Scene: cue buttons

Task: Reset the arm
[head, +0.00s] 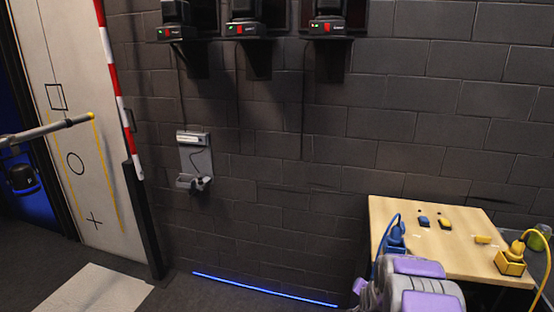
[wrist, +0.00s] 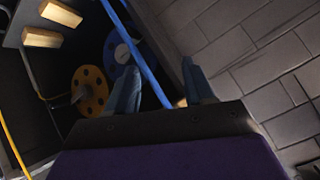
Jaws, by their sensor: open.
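My gripper (wrist: 160,88) shows in the wrist view with its two blue-grey fingers apart and nothing between them that I can see held. A blue cable or bar runs behind the fingers in that view. In the head view my purple and grey arm (head: 418,285) is at the lower right, in front of the wooden table (head: 455,252). The gripper's fingers cannot be made out in the head view.
The table bears a blue plug block (head: 395,238), a yellow plug block (head: 511,262) and small blue and yellow pieces. The wrist view shows a yellow reel (wrist: 90,90) and a blue reel (wrist: 121,50). A red-and-white pole (head: 108,48) stands left. Dark floor is clear in front.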

